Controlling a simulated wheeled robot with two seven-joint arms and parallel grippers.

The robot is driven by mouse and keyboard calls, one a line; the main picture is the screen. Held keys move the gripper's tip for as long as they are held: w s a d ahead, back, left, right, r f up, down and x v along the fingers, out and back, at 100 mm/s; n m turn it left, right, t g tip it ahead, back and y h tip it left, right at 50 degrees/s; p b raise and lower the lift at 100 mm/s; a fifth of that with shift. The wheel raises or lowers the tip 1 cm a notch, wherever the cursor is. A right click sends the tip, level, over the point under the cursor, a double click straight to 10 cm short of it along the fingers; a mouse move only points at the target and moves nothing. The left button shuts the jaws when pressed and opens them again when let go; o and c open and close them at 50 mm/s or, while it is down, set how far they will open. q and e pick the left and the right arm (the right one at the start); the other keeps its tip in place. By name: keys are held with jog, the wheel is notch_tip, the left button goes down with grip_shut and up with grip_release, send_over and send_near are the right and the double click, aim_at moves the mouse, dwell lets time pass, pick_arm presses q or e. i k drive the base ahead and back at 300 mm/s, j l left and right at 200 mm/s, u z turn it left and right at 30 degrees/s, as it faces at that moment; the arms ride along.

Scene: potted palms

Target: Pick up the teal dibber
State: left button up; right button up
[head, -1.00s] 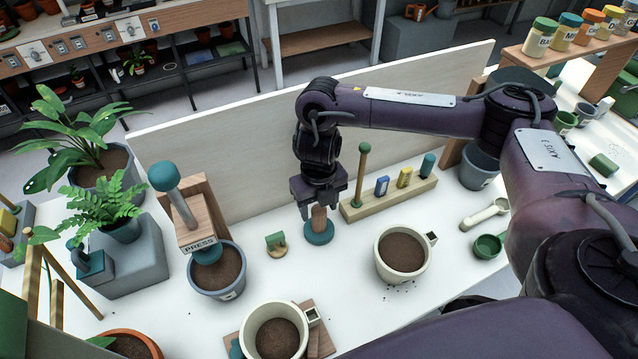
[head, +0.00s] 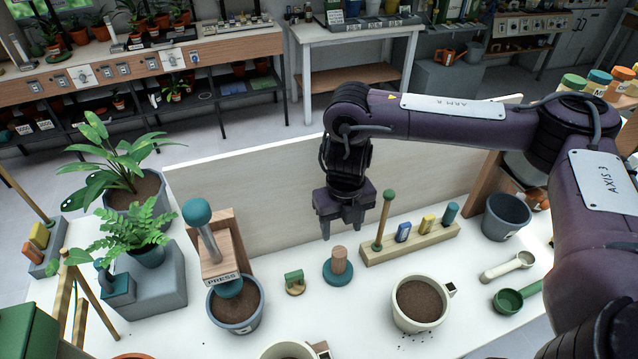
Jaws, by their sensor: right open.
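A teal cylinder (head: 450,213) stands upright at the right end of a wooden rack (head: 412,245). It is the teal piece most like a dibber, though its lower part is hidden in the rack. The rack also holds a blue piece (head: 403,232), a yellow piece (head: 428,224) and a tall wooden rod with a green ball top (head: 384,220). My right gripper (head: 341,234) is open and empty, pointing down left of the rack. It hangs above and behind a tamper (head: 338,268) with a wooden grip and teal base, apart from it. My left gripper is out of view.
A press (head: 221,257) with a teal knob stands over a blue pot of soil at left. A cream mug of soil (head: 420,306) sits in front of the rack. A white back panel (head: 240,185) rises behind. A grey pot (head: 507,216) and green scoop (head: 515,298) are at right.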

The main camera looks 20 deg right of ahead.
aim_at(452, 210)
jog(key=k, duration=1.5)
